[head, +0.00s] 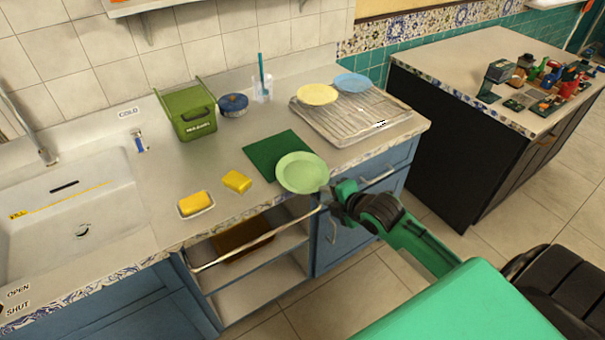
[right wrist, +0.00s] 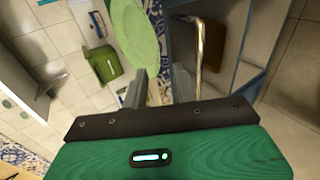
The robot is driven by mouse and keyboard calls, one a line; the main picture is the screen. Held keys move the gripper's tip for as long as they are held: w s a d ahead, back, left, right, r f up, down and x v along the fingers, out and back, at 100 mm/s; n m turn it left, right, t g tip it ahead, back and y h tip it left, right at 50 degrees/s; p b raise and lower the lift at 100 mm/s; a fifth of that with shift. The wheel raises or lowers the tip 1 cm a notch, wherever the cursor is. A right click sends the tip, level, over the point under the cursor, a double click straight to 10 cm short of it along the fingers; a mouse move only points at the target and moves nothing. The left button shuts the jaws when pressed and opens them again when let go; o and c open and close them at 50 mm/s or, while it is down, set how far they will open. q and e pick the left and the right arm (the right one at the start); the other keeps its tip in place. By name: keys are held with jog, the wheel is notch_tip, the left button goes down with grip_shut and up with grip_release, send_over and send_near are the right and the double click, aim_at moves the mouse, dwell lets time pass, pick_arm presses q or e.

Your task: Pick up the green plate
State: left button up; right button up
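The light green plate (head: 301,172) is at the front of the counter, its near rim reaching the counter's edge, partly over a dark green mat (head: 270,153). My right gripper (head: 329,197) is at the plate's near right rim, in front of the counter. In the right wrist view the two fingers (right wrist: 160,80) stand apart. The plate (right wrist: 135,32) shows beyond them, its near rim close to the left finger and the gap. I cannot tell whether they touch. My left gripper is not in view.
Yellow sponges, one on a small dish (head: 197,212), lie left of the plate. A drying rack (head: 350,122) holds a yellow plate (head: 317,94) and a blue plate (head: 351,82). A green box (head: 188,112) stands behind. An open compartment with a metal rail (head: 255,240) is below the counter edge.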

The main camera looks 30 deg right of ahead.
jog(key=shift+p+x, duration=0.55)
jog(key=shift+x, duration=2.05)
jog(key=shift+d+r, duration=0.1)
jog(key=shift+r, duration=0.05)
grip_shut()
